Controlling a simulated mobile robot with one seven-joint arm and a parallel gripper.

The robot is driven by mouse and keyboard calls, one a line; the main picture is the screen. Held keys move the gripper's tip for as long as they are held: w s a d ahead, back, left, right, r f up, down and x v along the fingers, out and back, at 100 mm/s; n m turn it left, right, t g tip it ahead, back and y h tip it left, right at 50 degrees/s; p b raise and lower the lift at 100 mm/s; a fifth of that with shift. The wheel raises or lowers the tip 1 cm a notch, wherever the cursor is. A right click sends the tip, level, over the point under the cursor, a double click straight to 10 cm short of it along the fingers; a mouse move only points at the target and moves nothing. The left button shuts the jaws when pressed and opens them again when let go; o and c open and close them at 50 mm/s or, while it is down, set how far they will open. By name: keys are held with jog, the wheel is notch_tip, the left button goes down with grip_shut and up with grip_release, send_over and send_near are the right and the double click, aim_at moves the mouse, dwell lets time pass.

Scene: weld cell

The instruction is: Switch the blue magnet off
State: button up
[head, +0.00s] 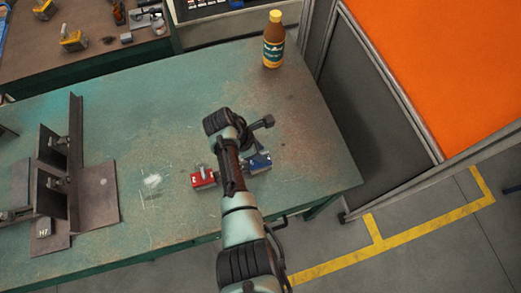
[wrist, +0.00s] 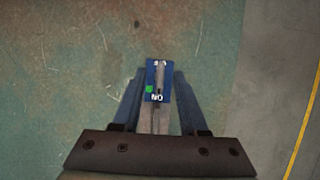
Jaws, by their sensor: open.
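The blue magnet (head: 259,162) sits on the green table, just right of my arm in the head view. In the wrist view the blue magnet (wrist: 151,76) lies between the tips of my gripper (wrist: 155,88). Its top has a dark slot or lever, a green mark on the left and the letters "ON" at the near end, appearing upside down. My gripper is open, with a finger on each side of the magnet. I cannot tell whether the fingers touch it. A red magnet (head: 204,179) is left of my arm in the head view.
The green table (head: 200,90) has free room behind the magnets. A brown bottle (head: 273,42) stands at its back right. Steel angle plates (head: 75,170) with clamps stand at the left. An orange-topped partition (head: 380,110) is right of the table.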

grip_shut()
